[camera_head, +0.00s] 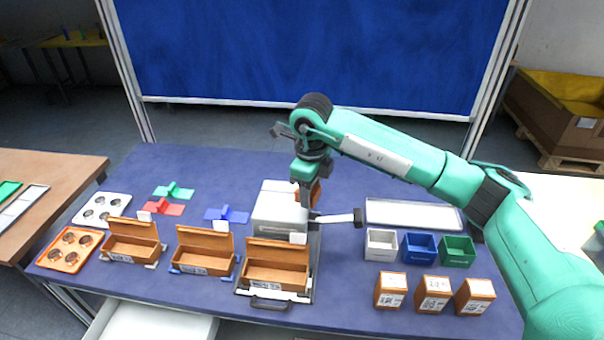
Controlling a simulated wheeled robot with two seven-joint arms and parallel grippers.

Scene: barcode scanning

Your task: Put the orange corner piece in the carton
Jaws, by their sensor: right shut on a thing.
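My right gripper (306,184) points down over the middle of the table, beside a light grey box-shaped device. It is shut on an orange-brown piece, the orange corner piece (315,193), which is partly hidden by the fingers. Three open brown cartons with raised back lids stand in a row at the front: a left carton (131,250), a middle carton (203,264) and a right carton (274,275). The held piece is behind and above the right carton, apart from it. My left gripper is not in view.
The grey device (279,209) stands behind the right carton, with a white-handled tool (335,218) beside it. White (381,246), blue (419,248) and green (457,250) bins stand right, behind small labelled boxes (433,295). Green, red and blue pieces (227,214) lie left.

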